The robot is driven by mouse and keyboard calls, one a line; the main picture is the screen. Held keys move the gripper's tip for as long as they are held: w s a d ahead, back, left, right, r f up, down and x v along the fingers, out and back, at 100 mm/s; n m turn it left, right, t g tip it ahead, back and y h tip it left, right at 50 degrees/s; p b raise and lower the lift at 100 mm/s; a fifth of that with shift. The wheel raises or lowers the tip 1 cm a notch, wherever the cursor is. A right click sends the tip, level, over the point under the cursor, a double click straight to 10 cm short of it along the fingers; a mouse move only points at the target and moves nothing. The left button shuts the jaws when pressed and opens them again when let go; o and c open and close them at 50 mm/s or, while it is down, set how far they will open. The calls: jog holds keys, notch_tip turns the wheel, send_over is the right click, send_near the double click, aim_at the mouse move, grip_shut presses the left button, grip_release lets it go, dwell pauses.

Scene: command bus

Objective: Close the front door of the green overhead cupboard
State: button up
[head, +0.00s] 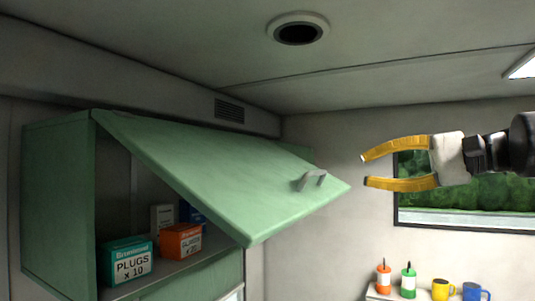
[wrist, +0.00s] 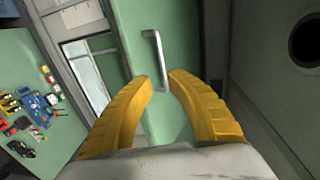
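The green overhead cupboard (head: 57,200) hangs on the left in the head view. Its front door (head: 200,165) is hinged at the top and stands open, swung up and outward. A grey bar handle (head: 311,180) sits near the door's free lower edge. My gripper (head: 364,171) is open and empty, to the right of the handle and apart from it. In the wrist view the door (wrist: 165,125) and its handle (wrist: 157,60) show beyond the two yellow fingers (wrist: 157,78).
Inside the cupboard are a teal plugs box (head: 128,262), an orange box (head: 181,242) and further boxes behind. A round ceiling vent (head: 298,30) is above. A ledge at lower right holds bottles and mugs (head: 443,289). A window (head: 480,200) is behind my arm.

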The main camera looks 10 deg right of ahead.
aim_at(319, 172)
jog(key=x, duration=0.3)
jog(key=p+x, duration=0.1)
jog(key=x, duration=0.3)
jog(key=r+p+x, duration=0.1)
jog(key=x, duration=0.2)
jog(key=shift+w+a+f, duration=0.1)
jog(key=shift+w+a, duration=0.15)
jog(key=shift+a, duration=0.1)
jog(key=shift+c, duration=0.3)
grip_shut()
